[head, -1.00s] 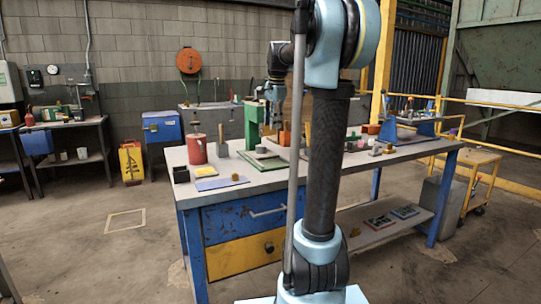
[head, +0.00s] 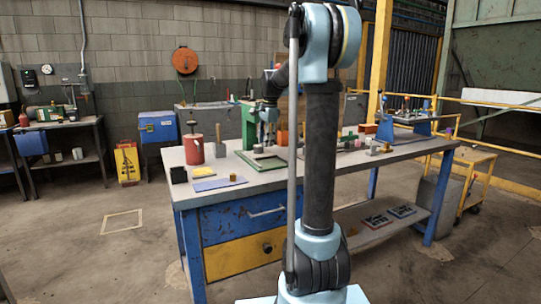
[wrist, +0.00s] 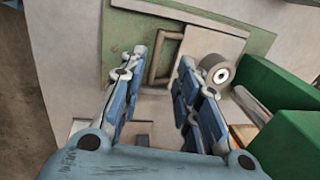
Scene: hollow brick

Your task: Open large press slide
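The large press is a green upright frame (head: 249,126) on a green base (head: 262,162) on the workbench. In the wrist view its green base plate (wrist: 120,45) carries a pale slide plate (wrist: 207,43) with a brownish U-shaped bar handle (wrist: 154,62). My gripper (wrist: 162,62) is open, with one blue finger left of the handle and the other to its right. The handle lies between the fingertips in this view; I cannot tell the height gap, and no grip shows. In the head view my gripper (head: 268,118) hangs by the press, partly hidden.
A grey roller (wrist: 215,69) and green press parts (wrist: 287,85) lie close to my right finger.

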